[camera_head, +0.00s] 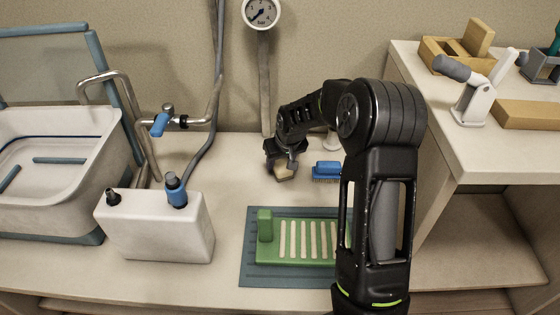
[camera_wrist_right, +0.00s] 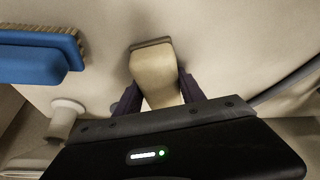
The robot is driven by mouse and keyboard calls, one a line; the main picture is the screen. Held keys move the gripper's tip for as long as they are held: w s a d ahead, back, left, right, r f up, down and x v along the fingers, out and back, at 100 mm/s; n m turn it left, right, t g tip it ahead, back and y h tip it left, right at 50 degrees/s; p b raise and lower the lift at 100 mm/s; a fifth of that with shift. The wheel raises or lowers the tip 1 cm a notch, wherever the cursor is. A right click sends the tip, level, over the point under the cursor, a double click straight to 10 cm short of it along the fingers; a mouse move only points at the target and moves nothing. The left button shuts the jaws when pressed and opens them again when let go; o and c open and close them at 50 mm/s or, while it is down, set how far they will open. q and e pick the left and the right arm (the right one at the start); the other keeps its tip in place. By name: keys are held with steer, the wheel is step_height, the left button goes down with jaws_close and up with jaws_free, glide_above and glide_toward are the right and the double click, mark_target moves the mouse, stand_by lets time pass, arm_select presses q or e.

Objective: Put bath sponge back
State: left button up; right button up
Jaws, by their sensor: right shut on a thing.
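My right gripper (camera_head: 282,160) is shut on a small beige block that looks like the bath sponge (camera_head: 285,174), behind the green rack. In the right wrist view the sponge (camera_wrist_right: 153,72) stands out between the two dark fingers, with a darker brownish strip on its far end. I cannot tell whether it touches the counter. The green slatted rack (camera_head: 265,226) lies on a blue-grey mat (camera_head: 247,272), and my right arm covers its right side. My left gripper is not in view.
A blue brush (camera_head: 327,169) lies just right of the gripper; it also shows in the right wrist view (camera_wrist_right: 30,62). A white tank (camera_head: 155,228) and a basin (camera_head: 60,175) stand left. A raised shelf (camera_head: 450,150) is at right. The counter left of the gripper is clear.

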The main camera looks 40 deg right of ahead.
steer(key=shift+f, duration=0.2)
steer(key=o, duration=1.3)
steer(key=shift+r, duration=0.1)
steer(key=shift+p+v, duration=2.6)
steer(key=shift+v, duration=1.35)
steer(key=shift+p+v, duration=0.65)
steer(key=shift+v, duration=3.2)
